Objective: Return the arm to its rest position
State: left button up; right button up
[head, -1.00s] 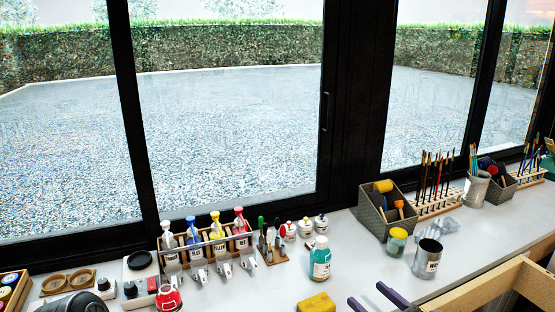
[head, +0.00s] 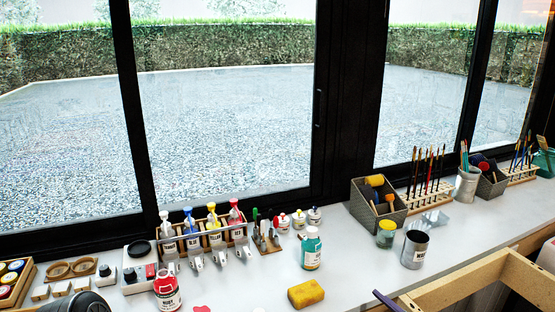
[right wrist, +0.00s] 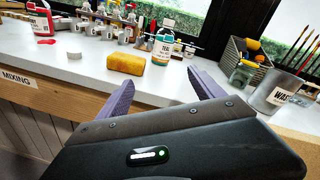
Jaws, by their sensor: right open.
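My right gripper (right wrist: 160,78) is open and empty, its two purple fingers spread wide. In the right wrist view it points over the front edge of the white bench (right wrist: 80,72), with a yellow sponge (right wrist: 126,63) and a teal bottle (right wrist: 163,45) beyond it. In the head view only a small part of a purple finger shows at the bottom edge, right of the sponge (head: 306,293). My left gripper is not in view.
The bench holds a rack of pump bottles (head: 205,240), a red bottle (head: 167,290), a metal can (head: 415,250) and a grey box of tools (head: 370,205). A wooden frame (head: 480,280) stands at the lower right.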

jog(key=s+a+f+n+g+y, duration=0.1)
jog(key=s+a+f+n+g, duration=0.35)
jog(key=s+a+f, duration=0.35)
jog(key=s+a+f+n+g+y, duration=0.1)
jog(key=s+a+f+n+g, duration=0.2)
jog(key=s+a+f+n, duration=0.45)
jog(key=s+a+f+n+g+h, duration=0.2)
jog(key=s+a+f+n+g, duration=0.25)
jog(key=s+f, duration=0.5)
jog(key=s+d+f+n+g+h, duration=0.2)
jog(key=s+d+f+n+h, duration=0.1)
jog(key=s+d+n+h, duration=0.1)
jog(key=s+d+n, duration=0.1)
jog(key=n, duration=0.1)
jog(key=shift+d+f+n+g, duration=0.15)
jog(key=shift+f+n+g, duration=0.1)
jog(key=shift+n+g, duration=0.15)
